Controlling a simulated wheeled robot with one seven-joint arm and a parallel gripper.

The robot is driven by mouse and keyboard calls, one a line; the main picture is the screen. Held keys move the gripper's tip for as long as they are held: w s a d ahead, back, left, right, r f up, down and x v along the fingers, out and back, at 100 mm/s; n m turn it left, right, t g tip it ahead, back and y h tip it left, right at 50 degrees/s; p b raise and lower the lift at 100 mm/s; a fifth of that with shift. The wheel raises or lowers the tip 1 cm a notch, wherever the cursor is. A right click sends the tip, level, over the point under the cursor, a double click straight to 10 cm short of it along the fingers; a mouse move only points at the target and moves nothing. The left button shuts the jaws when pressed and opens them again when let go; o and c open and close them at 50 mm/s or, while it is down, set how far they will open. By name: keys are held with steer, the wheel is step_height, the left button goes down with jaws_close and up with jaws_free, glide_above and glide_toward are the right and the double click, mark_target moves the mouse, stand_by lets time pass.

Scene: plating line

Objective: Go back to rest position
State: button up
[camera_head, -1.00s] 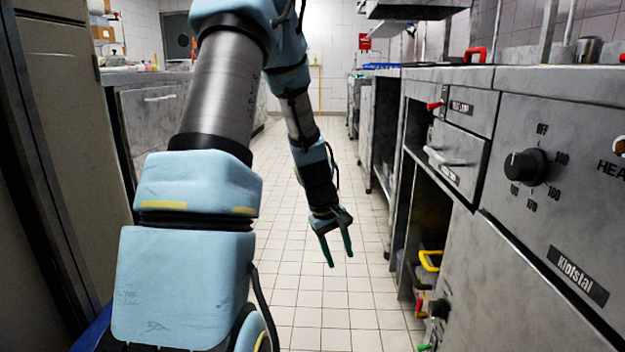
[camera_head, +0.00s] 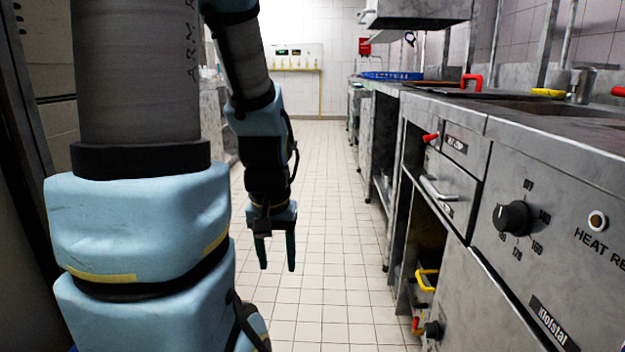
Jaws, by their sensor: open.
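My gripper (camera_head: 276,254) hangs at the end of my arm, left of the middle of the view, pointing down over the tiled floor. Its two dark green fingers are apart, with floor tiles showing between them. It holds nothing and touches nothing that I can see. My blue and grey arm fills the left part of the view and hides much of what stands behind it.
A steel counter (camera_head: 472,112) with a control knob (camera_head: 511,218), a drawer handle (camera_head: 438,189) and an open lower shelf runs along the right. A yellow handle (camera_head: 427,280) shows low in that shelf. A blue tray (camera_head: 392,76) lies farther back. The tiled aisle (camera_head: 330,200) is clear.

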step_height(320, 180, up, 30)
steer(key=p, duration=2.8)
